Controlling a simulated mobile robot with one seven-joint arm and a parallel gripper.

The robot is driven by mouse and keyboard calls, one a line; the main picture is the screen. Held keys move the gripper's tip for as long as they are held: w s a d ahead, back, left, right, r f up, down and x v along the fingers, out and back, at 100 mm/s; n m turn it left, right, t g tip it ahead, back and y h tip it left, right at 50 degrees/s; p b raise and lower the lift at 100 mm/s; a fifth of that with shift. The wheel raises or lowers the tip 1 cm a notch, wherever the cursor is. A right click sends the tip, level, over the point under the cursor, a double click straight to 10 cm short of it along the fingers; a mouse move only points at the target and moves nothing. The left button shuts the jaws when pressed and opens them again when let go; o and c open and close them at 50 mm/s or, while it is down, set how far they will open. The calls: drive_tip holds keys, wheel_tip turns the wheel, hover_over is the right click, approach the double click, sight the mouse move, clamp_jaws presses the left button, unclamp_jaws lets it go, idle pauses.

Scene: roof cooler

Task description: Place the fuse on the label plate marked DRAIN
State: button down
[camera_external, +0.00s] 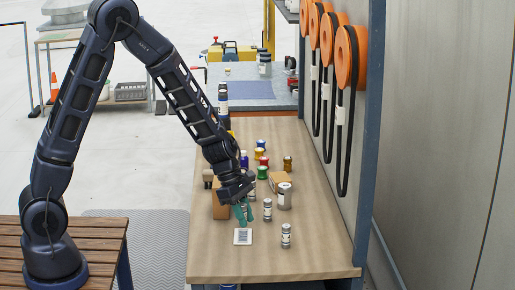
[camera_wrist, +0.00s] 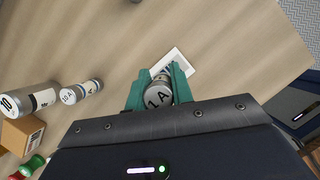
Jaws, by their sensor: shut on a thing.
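My gripper (camera_external: 243,213) is over the near part of the wooden table. In the wrist view, its green fingers (camera_wrist: 158,92) are shut on a fuse (camera_wrist: 158,97), a pale cylinder whose end reads "1 A". A white label plate (camera_external: 242,236) lies flat just in front of the gripper in the outside view. The label plate also shows in the wrist view (camera_wrist: 180,60), just beyond the fingers and partly hidden by the fuse and a finger. Its marking is too small to read. I cannot tell whether the fuse touches the plate.
Two loose fuses stand right of the gripper, one nearer the middle (camera_external: 267,210) and one closer to the front (camera_external: 286,236). A larger canister (camera_external: 284,195), a cardboard box (camera_external: 221,205) and several coloured-capped items stand behind. The table front (camera_external: 270,265) is clear.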

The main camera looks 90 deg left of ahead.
drive_tip(key=shift+f, duration=1.65)
drive_tip(key=shift+f, duration=0.1)
drive_tip(key=c, duration=1.2)
unclamp_jaws()
